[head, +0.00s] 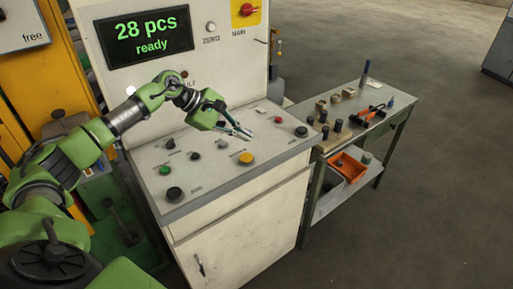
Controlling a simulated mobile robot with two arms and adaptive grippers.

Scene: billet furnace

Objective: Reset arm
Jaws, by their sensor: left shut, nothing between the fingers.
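My left gripper (244,133) is above the sloping control panel (215,181) of a cream cabinet. Its fingers are shut and hold nothing. The arm comes in from the left, bent, with green and grey links. Below and around the gripper are a yellow button (246,158), a green button (165,170), a red button (278,121) and several black knobs. I cannot tell from this angle how high the fingers are above the panel. My right gripper is not in view.
A display (145,36) reads "28 pcs ready". A red rotary switch on a yellow plate (246,11) is marked MAIN. A workbench (345,140) with small parts and an orange bin (347,166) stands to the right. Open concrete floor (420,100) lies beyond it.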

